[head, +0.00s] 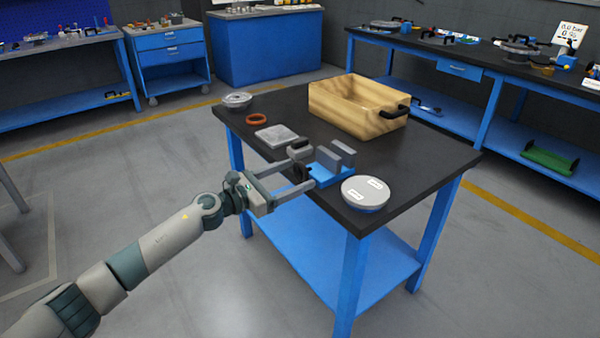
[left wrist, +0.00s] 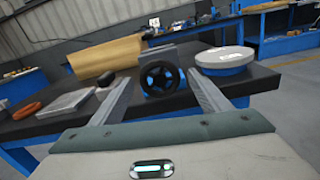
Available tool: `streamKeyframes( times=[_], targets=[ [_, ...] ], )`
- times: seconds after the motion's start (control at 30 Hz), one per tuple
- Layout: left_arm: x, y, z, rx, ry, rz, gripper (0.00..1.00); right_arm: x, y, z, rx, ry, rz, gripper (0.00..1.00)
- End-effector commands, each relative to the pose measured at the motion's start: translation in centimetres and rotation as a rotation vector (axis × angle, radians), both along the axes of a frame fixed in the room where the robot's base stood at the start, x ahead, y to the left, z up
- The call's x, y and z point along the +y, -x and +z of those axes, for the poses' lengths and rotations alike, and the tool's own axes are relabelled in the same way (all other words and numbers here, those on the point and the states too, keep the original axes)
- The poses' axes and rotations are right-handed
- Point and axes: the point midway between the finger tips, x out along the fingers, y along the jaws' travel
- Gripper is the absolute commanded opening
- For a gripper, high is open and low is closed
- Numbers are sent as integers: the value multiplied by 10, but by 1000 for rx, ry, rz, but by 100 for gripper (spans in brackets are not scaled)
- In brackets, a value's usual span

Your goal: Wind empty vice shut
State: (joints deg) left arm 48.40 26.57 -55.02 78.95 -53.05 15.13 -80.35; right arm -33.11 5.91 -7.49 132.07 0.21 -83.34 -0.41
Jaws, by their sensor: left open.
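The vice has a blue body (head: 333,176) and two upright grey jaws (head: 343,153). It sits near the table's front edge, with a narrow gap between its jaws and nothing seen in it. Its black handwheel (left wrist: 160,77) faces my left gripper (head: 304,171); the head view shows the wheel partly hidden by the fingers. My left gripper (left wrist: 159,78) is open and empty, with one finger on each side of the wheel in the left wrist view. I cannot tell how deep the wheel lies between the fingertips. My right gripper is not in view.
A round grey flanged disc (head: 365,192) lies right of the vice. A grey plate (head: 276,136), an orange ring (head: 258,119) and a metal part (head: 237,100) lie to the left. A wooden box (head: 345,112) stands behind. The dark table top (head: 440,155) is clear at right.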

Motion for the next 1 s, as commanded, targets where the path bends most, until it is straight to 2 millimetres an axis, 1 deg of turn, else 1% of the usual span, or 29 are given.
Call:
streamKeyframes(
  times=[0.03,0.2,0.57,0.6,0.77,1.0],
  targets=[
    [-6,-4,1,0,1,0,70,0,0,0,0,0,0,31],
    [-17,-13,0,-1,0,1,70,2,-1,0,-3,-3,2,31],
    [-20,-15,0,-1,-1,1,70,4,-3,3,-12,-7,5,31],
    [-20,-15,0,-1,-1,1,68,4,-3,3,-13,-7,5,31],
    [-20,-15,0,-1,-1,0,29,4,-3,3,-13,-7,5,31],
    [-20,-15,0,5,4,0,29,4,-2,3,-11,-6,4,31]
  ],
)
